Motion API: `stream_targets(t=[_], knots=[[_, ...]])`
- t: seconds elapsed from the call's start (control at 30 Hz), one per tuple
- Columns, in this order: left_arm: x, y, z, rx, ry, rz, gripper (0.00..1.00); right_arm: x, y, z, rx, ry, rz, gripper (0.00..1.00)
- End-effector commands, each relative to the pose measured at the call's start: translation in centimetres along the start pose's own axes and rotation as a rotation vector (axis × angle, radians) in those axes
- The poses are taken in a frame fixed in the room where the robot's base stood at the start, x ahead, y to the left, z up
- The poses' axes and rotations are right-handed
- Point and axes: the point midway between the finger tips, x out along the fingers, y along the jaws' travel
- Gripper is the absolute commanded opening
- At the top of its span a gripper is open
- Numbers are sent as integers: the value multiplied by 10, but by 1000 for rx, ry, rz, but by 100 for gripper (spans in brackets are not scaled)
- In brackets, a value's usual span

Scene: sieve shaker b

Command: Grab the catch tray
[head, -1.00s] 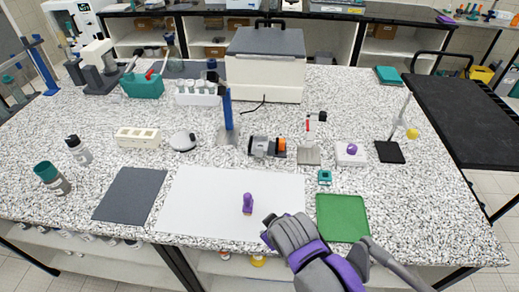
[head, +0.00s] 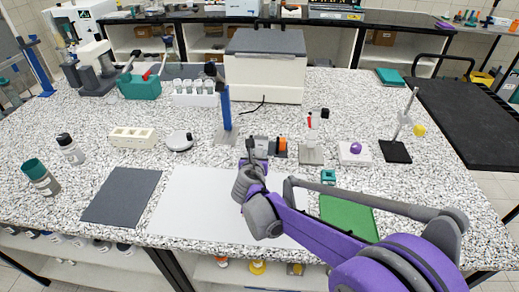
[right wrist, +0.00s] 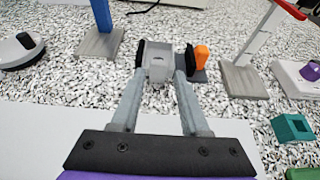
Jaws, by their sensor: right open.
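A small light grey boxy piece (right wrist: 158,68), which I take to be the catch tray, sits between my right fingertips in the right wrist view. It is part of, or close to, a grey device with an orange knob (right wrist: 202,57); the device's orange end (head: 283,144) also shows in the head view. My right gripper (head: 256,150) is open, with its fingers reaching forward on both sides of the grey piece (right wrist: 164,62). I cannot tell whether the fingers touch it. In the head view the gripper partly hides the piece. My left gripper is not in view.
A blue upright post (head: 226,108) on a grey base stands left of the device. A stand with a red part (head: 310,150) and a white block with a purple knob (head: 355,153) are to its right. A white sheet (head: 190,205) lies in front.

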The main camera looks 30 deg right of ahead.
Motion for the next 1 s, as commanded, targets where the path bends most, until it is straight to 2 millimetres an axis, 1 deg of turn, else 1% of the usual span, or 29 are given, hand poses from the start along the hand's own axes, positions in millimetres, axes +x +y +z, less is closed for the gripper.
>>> stream_targets(t=[0.03, 0.1, 0.27, 0.33, 0.5, 0.6, 0.7, 0.9, 0.97, 1.0], knots=[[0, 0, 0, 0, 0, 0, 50, 8, 0, 0, 1, 0, -2, 45], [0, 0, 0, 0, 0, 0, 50, 16, 0, 0, 3, 1, 0, 45], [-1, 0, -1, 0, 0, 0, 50, 26, 0, 0, 4, 1, 0, 45], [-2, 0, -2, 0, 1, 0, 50, 33, 0, 1, 4, 1, -1, 45], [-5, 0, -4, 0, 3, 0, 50, 58, 2, 1, 6, 1, 0, 45], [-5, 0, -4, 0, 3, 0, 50, 69, 1, 1, 5, 1, -1, 45], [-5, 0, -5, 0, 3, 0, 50, 74, 1, 0, 4, 1, -1, 45], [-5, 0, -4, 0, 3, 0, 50, 74, 1, 0, 5, 1, 0, 45], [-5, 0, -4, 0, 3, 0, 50, 74, 1, 0, 5, 1, 0, 36], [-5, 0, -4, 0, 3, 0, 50, 74, 1, 0, 5, 1, 0, 29]])
